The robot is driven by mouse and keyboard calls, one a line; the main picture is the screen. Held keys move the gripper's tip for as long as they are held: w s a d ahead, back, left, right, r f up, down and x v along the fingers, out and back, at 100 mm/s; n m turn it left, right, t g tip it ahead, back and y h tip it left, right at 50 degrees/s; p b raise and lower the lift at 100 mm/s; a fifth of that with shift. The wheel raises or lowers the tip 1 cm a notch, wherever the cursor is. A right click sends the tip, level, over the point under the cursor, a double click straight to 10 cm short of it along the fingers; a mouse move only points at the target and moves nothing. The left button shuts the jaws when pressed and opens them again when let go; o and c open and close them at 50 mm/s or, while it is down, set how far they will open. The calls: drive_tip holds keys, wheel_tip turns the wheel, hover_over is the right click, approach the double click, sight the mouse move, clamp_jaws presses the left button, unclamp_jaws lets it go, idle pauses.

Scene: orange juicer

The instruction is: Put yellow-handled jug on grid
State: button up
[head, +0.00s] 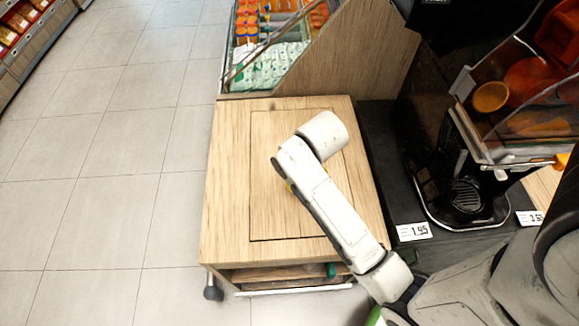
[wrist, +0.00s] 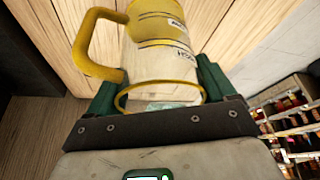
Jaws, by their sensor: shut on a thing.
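The yellow-handled jug (wrist: 155,52) is large in the wrist view, with a clear body, yellow bands and its yellow handle on the left. My gripper (wrist: 158,85) has its green fingers on both sides of the jug and is shut on it. Wood boards show behind the jug; I cannot tell whether it touches them. In the head view my arm hides the gripper and nearly all of the jug; only a bit of yellow (head: 290,187) shows beside the arm, over the wooden counter. The black grid (head: 467,197) lies at the base of the juicer, right of my arm, with nothing on it.
The wooden counter top (head: 228,190) is otherwise clear. The dark juicer (head: 425,150) stands to the right, with a clear-fronted bin (head: 525,120) beside it. Price tags (head: 414,231) line the front edge. A bottle display (head: 265,50) stands behind; tiled floor is free at left.

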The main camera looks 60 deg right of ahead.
drive_tip(key=shift+w+a+x, duration=0.15)
drive_tip(key=shift+w+x, duration=0.05)
drive_tip(key=shift+x, duration=1.85)
drive_tip(key=shift+w+a+x, duration=0.1)
drive_tip(key=shift+w+x, duration=0.05)
drive_tip(key=shift+x, duration=1.9)
drive_tip(key=shift+f, duration=0.1)
drive_tip(key=o, duration=0.9)
